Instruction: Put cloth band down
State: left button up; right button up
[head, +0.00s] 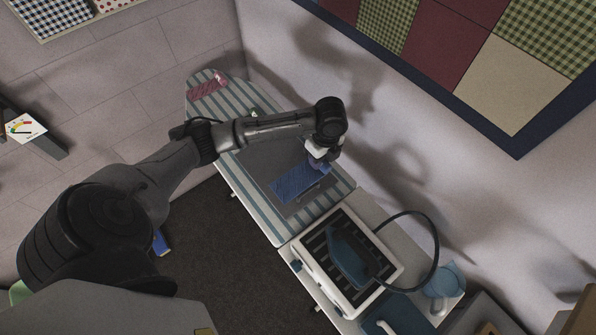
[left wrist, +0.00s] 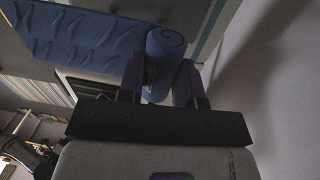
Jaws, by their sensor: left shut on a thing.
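The blue cloth band (head: 298,182) shows in the head view over the dark grey mat (head: 262,168) on the striped ironing board (head: 262,212). My left gripper (head: 322,166) is at the band's upper right end. In the left wrist view, the cloth band (left wrist: 75,40) stretches off to the left with a dark pattern on it, and its rounded end lies between the two fingers of my left gripper (left wrist: 160,82), which are shut on it. I cannot tell whether the band touches the mat. My right gripper is in neither view.
A steam iron (head: 350,255) rests on a white slatted stand (head: 325,275) at the board's near end, with a dark hose looping right. A red patterned cloth (head: 207,88) lies at the far end. The wall with a framed patchwork (head: 450,60) runs close along the right.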

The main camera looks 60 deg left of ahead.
pick_arm(q)
jog(key=shift+a+f, duration=0.1)
jog(key=shift+f, duration=0.05)
jog(key=p, duration=0.2)
send_over(301, 156)
notch_tip(301, 156, down, 6)
jog(key=shift+w+f, duration=0.1)
jog(key=shift+f, duration=2.15)
jog(key=o, duration=0.9)
jog(key=shift+w+a+r+b, duration=0.1)
jog(key=shift+w+r+b, duration=0.1)
jog(key=shift+r, duration=1.8)
jog(key=shift+w+d+r+b, duration=0.1)
jog(key=shift+w+r, duration=0.15)
jog(key=shift+r, duration=1.75)
jog(key=shift+w+a+r+b, duration=0.1)
jog(key=shift+w+r+b, duration=0.1)
jog(key=shift+r, duration=1.8)
